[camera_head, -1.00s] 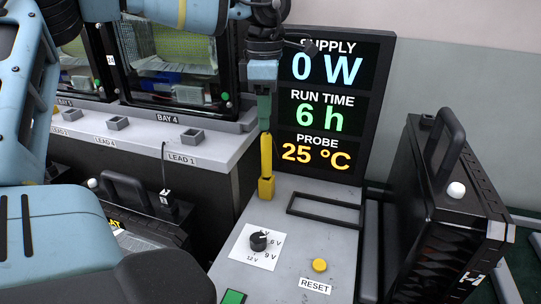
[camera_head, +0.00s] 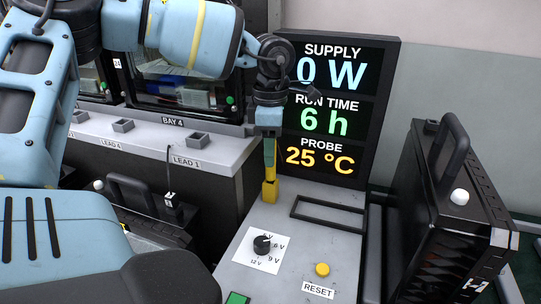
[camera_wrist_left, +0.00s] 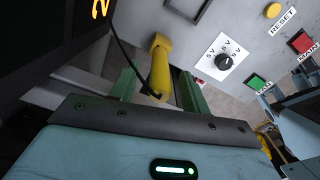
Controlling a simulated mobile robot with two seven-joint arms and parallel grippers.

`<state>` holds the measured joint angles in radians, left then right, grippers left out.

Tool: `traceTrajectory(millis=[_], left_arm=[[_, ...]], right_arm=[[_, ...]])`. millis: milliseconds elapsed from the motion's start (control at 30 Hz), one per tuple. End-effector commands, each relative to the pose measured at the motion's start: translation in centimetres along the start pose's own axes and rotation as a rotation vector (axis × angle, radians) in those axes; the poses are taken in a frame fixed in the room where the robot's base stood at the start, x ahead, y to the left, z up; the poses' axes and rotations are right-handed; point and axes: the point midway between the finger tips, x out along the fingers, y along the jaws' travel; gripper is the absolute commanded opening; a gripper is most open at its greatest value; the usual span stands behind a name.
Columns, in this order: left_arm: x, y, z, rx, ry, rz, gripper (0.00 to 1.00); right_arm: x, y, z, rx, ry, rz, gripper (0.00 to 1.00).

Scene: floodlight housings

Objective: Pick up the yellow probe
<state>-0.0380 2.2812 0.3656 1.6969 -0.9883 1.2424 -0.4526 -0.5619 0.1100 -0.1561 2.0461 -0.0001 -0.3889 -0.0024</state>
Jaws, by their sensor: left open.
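The yellow probe (camera_wrist_left: 160,72) stands upright in a yellow holder (camera_head: 270,191) on the grey console, in front of the display. My left gripper (camera_head: 269,152) is over it from above, with its green fingers pointing down. In the left wrist view the two green fingers (camera_wrist_left: 158,88) are apart, one on each side of the probe. I cannot tell whether either finger touches it. My right gripper is not in view.
The display (camera_head: 337,110) stands close behind the probe. A knob (camera_head: 262,244), a yellow reset button (camera_head: 322,269) and an empty black frame (camera_head: 328,215) are on the console. A black case (camera_head: 452,220) stands at the right. A shelf with bays (camera_head: 150,138) is at the left.

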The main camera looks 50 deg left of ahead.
Motion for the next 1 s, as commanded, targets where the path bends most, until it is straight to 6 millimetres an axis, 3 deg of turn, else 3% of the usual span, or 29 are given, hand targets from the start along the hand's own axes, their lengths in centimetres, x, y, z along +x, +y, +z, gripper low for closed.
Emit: traceTrajectory(millis=[67,400,733,1000], left_arm=[[0.0,0.0,0.0,0.0,0.0,0.0,0.45],[-0.1,0.0,0.0,0.0,0.0,0.001,0.01],[-0.6,0.0,0.1,0.0,-0.002,0.003,0.0],[-5.0,0.1,0.1,-0.001,-0.003,0.006,0.0]], right_arm=[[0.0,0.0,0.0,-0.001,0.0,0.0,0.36],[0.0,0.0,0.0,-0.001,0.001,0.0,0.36],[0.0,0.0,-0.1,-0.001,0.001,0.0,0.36],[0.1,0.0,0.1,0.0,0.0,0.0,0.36]])
